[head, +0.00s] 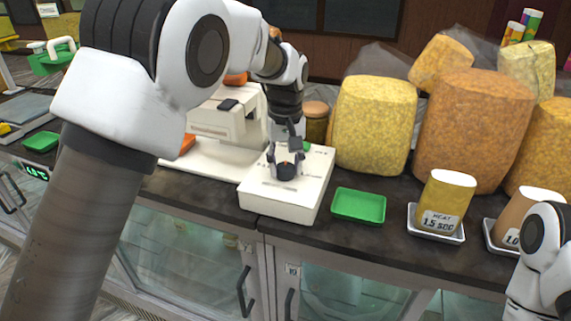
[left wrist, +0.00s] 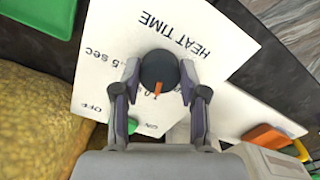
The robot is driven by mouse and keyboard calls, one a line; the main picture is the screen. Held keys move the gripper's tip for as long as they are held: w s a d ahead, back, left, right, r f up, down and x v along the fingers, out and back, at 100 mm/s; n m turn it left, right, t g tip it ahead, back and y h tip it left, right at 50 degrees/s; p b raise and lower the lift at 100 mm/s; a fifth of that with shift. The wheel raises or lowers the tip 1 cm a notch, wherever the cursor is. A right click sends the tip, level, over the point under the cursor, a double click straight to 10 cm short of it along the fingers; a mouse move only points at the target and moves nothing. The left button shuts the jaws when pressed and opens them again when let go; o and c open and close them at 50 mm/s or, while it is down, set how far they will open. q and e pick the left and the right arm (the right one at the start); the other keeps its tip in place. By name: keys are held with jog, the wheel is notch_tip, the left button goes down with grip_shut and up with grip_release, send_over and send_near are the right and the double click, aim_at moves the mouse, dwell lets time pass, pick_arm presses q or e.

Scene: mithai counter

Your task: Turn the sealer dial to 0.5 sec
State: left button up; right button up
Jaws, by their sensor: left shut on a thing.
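The dial is a dark round knob (left wrist: 158,68) with an orange pointer, on the white top of the sealer control box (head: 272,205). The dial also shows in the head view (head: 286,171). My left gripper (head: 287,164) comes down over the box and is shut on the dial, one finger on each side in the left wrist view (left wrist: 159,80). There the pointer (left wrist: 157,88) points down the picture, toward the gripper's palm. Printed words HEAT TIME, a partly hidden ".5 sec", OFF and ON surround the knob. My right gripper is out of sight.
A green tray (head: 358,206) stands right of the box. Large yellow (head: 372,125) and orange (head: 470,130) bags stand behind. A yellow pouch (head: 446,198) reads HEAT 1.5 SEC. A white machine (head: 222,125) stands to the left. The dark counter's front edge is close to the box.

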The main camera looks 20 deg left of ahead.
pick_arm(q)
jog(key=n, duration=0.4)
jog(key=shift+n, duration=0.3)
jog(key=shift+f+n, duration=0.1)
jog(key=shift+n, duration=1.6)
jog(key=o, duration=0.9)
jog(key=shift+c, duration=0.2)
jog(key=shift+o, duration=1.4)
jog(key=shift+w+a, duration=0.1)
jog(key=shift+w, duration=0.05)
